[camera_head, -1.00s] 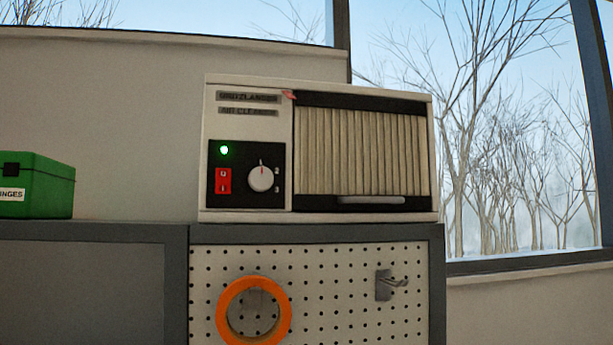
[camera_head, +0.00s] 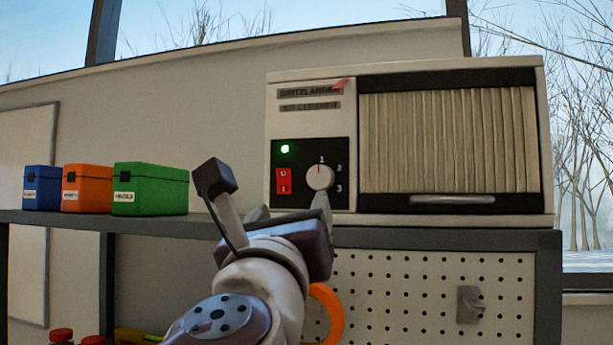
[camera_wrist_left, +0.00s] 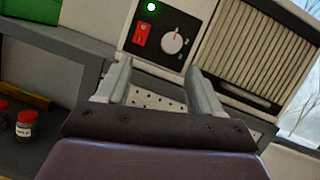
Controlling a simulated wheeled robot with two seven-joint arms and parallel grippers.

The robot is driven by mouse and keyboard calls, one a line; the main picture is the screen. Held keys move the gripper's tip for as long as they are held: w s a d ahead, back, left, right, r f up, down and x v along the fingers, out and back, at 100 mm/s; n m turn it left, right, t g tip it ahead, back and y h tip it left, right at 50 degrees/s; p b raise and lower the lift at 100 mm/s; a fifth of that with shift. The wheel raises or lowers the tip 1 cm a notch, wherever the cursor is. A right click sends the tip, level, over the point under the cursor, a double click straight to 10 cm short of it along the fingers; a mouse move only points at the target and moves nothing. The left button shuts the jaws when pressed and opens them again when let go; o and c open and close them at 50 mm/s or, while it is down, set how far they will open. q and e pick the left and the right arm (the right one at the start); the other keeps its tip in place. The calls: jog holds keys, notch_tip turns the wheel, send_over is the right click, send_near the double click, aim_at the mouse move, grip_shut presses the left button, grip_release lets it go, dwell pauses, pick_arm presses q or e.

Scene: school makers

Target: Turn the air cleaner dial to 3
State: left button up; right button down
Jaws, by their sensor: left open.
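The air cleaner (camera_head: 400,213) is a pale box with a pleated filter front, on top of the cabinet. Its round light-grey dial (camera_head: 320,177) sits on a black panel with the marks 1, 2 and 3. The dial's red pointer line points up at 1. A red switch (camera_head: 284,181) is left of the dial, below a lit green lamp (camera_head: 285,149). My left gripper (camera_head: 268,190) is open and empty, in front of and below the panel. In the left wrist view the dial (camera_wrist_left: 172,42) shows beyond and between the open fingers (camera_wrist_left: 160,85). My right gripper is not in view.
Blue (camera_head: 42,189), orange (camera_head: 86,189) and green (camera_head: 150,189) boxes stand on the shelf to the left. Small red-capped jars (camera_wrist_left: 27,124) stand lower left.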

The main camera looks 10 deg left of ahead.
aim_at(320, 182)
pick_arm(q)
jog(key=w+d+r+p, duration=0.1)
jog(key=w, duration=0.2)
jog(key=w+d+r+p, duration=0.1)
jog(key=w, duration=0.2)
jog(key=w+r+p, duration=0.1)
jog(key=w+p, duration=0.1)
jog(key=shift+w+d+r, duration=0.35)
jog(key=shift+w+d, duration=0.05)
jog(key=shift+w+a+r+p, duration=0.2)
jog(key=shift+w+a+p, duration=0.3)
jog(key=shift+a, duration=0.3)
jog(key=shift+w+a, duration=0.15)
jog(key=shift+a, duration=0.25)
jog(key=shift+w+d, duration=0.1)
jog(key=shift+d, duration=0.6)
jog(key=c, duration=0.4)
jog(key=shift+a, duration=0.2)
jog(key=c, duration=0.6)
jog(key=shift+a, duration=0.2)
jog(key=shift+c, duration=0.2)
jog(key=shift+d, duration=0.15)
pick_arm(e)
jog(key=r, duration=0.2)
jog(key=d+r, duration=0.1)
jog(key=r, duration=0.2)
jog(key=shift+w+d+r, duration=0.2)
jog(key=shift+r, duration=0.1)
